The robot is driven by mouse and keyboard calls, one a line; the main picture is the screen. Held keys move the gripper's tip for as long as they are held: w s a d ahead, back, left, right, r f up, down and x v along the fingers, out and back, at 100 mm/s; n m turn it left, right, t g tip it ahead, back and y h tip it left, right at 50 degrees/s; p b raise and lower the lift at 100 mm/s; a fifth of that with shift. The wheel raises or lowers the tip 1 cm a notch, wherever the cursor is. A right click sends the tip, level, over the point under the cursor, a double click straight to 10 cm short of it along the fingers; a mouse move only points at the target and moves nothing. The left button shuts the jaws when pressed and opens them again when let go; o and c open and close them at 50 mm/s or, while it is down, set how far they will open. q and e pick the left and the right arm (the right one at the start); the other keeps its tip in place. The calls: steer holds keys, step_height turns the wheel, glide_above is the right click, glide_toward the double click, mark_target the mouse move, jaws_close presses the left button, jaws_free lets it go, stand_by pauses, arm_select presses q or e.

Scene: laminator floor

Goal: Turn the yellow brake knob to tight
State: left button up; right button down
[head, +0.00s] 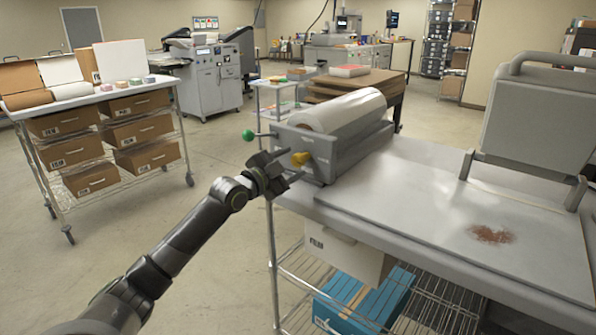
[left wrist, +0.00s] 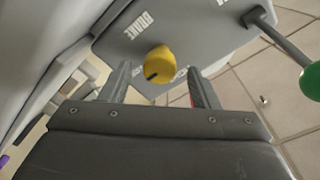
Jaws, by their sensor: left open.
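The yellow brake knob (head: 300,159) sits on the end plate of the grey roll holder (head: 345,150), which carries a white film roll (head: 342,110). In the left wrist view the yellow knob (left wrist: 160,64) has a dark pointer mark at its lower left, with BRAKE printed on the plate. My left gripper (head: 288,168) is open in front of the knob. In the wrist view its two fingers (left wrist: 162,88) lie on either side below the knob, with a gap to it. Contact is not seen. My right gripper is not in view.
A green ball-ended lever (head: 248,135) sticks out left of the knob, close to my left gripper; its green ball also shows in the left wrist view (left wrist: 311,82). The grey table (head: 400,200) carries the holder. Floor to the left is clear up to a shelf cart (head: 110,98).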

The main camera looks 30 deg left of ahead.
mark_target(296, 162)
arm_select(q)
steer(key=shift+w+d+b, duration=0.2)
steer(key=shift+w+b, duration=0.45)
steer(key=shift+w, duration=1)
steer(key=c, duration=1)
